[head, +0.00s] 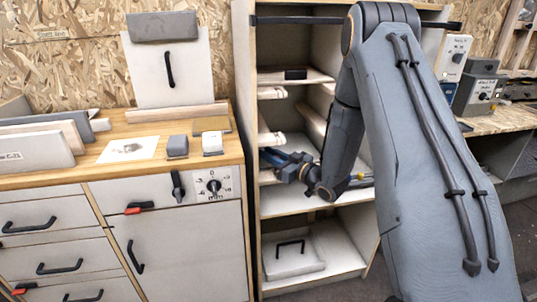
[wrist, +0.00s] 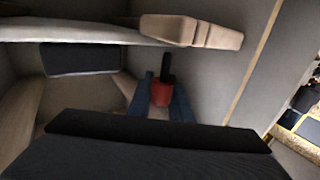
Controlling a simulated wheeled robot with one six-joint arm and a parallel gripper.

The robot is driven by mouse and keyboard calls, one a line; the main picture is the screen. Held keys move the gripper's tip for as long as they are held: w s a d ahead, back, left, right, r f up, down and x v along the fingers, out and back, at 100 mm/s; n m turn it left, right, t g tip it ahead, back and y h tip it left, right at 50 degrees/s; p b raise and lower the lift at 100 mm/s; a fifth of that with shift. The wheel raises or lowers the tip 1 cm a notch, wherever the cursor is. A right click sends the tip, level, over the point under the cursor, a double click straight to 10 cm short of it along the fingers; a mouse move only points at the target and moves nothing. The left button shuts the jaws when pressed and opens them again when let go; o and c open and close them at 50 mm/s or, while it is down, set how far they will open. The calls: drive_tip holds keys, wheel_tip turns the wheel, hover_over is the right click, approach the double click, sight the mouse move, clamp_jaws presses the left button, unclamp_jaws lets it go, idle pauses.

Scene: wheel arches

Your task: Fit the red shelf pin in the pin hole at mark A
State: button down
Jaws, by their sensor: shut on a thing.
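My gripper (head: 270,156) reaches into the open shelf cabinet (head: 251,215) from the right, in the head view. In the wrist view its blue fingers (wrist: 161,103) are shut on the red shelf pin (wrist: 161,94), which sits between them near the middle of the picture. A dark narrow piece (wrist: 167,67) stands up just above the red part; I cannot tell whether it belongs to the pin. The red pin cannot be made out in the head view. Neither mark A nor its pin hole can be made out in either view.
A pale shelf board (wrist: 90,32) crosses the upper wrist view, with a beige block (wrist: 190,31) at its end. A dark panel (wrist: 80,59) is below it at left. The cabinet side walls leave little room. A workbench (head: 190,167) with drawers stands left.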

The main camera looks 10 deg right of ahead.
drive_tip(key=shift+f+b, duration=0.5)
drive_tip(key=shift+f, duration=0.8)
idle(0.8)
drive_tip(key=c, duration=1.5)
unclamp_jaws()
drive_tip(key=shift+c, duration=0.2)
drive_tip(key=v, duration=0.7)
drive_tip(key=shift+s+d+b, duration=0.25)
drive_tip(key=shift+s+b, duration=0.05)
drive_tip(key=shift+s, duration=0.05)
